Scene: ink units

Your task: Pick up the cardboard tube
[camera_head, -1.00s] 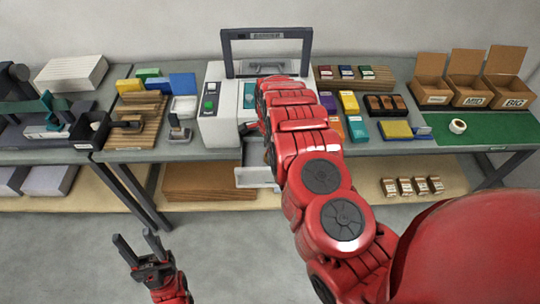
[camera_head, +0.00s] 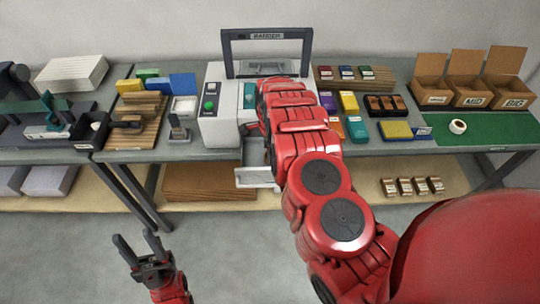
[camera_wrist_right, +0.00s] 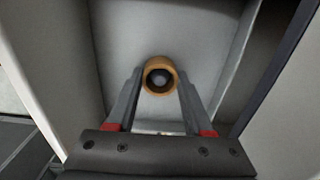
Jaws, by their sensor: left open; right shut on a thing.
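The cardboard tube (camera_wrist_right: 160,76) shows end-on in the right wrist view, as a brown ring with a dark hollow middle. My right gripper (camera_wrist_right: 158,88) is shut on it, with one finger on each side. Pale grey walls surround the tube and the fingers. In the head view my red right arm hides the tube and the right gripper in front of the white machine (camera_head: 218,112). My left gripper (camera_head: 140,247) is open and empty, low at the left above the floor.
A pale open drawer (camera_head: 256,178) sticks out below the machine. A dark frame (camera_head: 267,35) marked DANGER stands over the machine. Coloured boxes, stamps and a tape roll (camera_head: 457,126) lie to the right. Cardboard boxes (camera_head: 470,92) stand at the far right. The floor in front is free.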

